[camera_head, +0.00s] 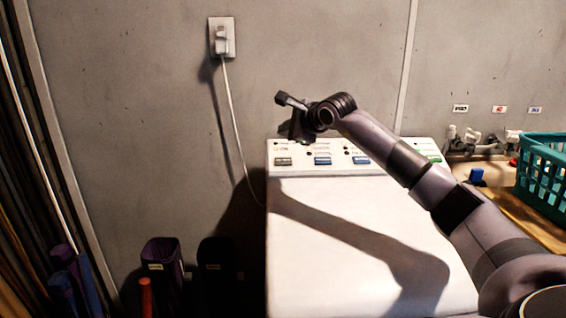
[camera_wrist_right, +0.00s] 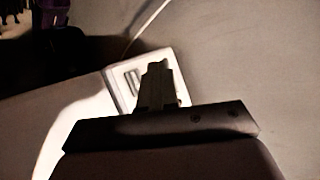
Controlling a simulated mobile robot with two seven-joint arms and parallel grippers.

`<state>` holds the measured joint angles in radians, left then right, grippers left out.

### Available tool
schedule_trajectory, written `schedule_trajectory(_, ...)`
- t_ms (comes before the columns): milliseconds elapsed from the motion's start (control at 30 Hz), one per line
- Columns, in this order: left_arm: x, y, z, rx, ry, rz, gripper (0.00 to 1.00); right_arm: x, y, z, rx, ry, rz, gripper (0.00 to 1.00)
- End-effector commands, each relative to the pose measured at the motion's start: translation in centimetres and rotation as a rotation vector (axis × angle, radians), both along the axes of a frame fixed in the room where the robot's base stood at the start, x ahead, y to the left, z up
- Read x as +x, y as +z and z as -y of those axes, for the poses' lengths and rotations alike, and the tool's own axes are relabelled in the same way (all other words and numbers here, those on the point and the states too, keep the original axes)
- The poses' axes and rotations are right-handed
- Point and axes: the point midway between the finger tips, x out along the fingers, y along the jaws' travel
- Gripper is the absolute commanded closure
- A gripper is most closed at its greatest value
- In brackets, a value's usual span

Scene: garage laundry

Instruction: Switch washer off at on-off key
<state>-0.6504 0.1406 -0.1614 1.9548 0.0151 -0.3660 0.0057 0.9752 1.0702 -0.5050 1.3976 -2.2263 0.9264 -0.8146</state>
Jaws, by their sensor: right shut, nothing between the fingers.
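The white washer (camera_head: 330,250) stands against the wall, with a control panel (camera_head: 305,151) along its back edge. The panel has a grey key (camera_head: 283,161) at the left, two blue keys (camera_head: 322,161) (camera_head: 361,160) and a green key (camera_head: 431,158) partly behind my right arm. The key lettering is too small to read. My right gripper (camera_head: 288,133) is shut and empty, above the panel's left end near the grey key; I cannot tell whether it touches. In the right wrist view its fingers (camera_wrist_right: 158,85) cover part of the white panel (camera_wrist_right: 121,82). My left gripper is not in view.
A wall socket (camera_head: 222,38) with a plug and hanging cord (camera_head: 235,130) is left of the washer. Dark bins (camera_head: 162,265) stand on the floor at left. A teal basket (camera_head: 545,175) sits on a wooden top (camera_head: 490,195) at right.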

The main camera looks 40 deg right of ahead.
Motion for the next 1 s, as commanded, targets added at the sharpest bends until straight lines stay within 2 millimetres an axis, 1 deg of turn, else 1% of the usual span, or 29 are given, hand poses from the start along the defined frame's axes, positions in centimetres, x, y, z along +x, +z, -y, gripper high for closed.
schedule_trajectory(33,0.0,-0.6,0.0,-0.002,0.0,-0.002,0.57,0.2,-1.0,0.1,0.001,0.0,-0.002,1.0)
schedule_trajectory(100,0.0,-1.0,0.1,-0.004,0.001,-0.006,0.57,0.5,-1.9,0.3,0.002,0.0,-0.002,1.0)
schedule_trajectory(300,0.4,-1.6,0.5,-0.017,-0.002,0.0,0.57,1.3,-4.6,1.0,0.003,0.0,-0.001,1.0)
schedule_trajectory(367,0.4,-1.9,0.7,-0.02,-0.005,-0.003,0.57,1.6,-5.3,1.2,0.002,0.0,-0.001,1.0)
schedule_trajectory(500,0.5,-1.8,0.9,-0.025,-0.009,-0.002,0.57,2.0,-6.5,1.7,0.002,0.0,-0.001,1.0)
schedule_trajectory(700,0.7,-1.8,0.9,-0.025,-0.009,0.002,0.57,2.3,-7.4,1.9,0.001,0.0,-0.001,1.0)
schedule_trajectory(1000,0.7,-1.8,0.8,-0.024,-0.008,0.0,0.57,2.4,-7.4,1.9,0.001,0.001,0.0,1.0)
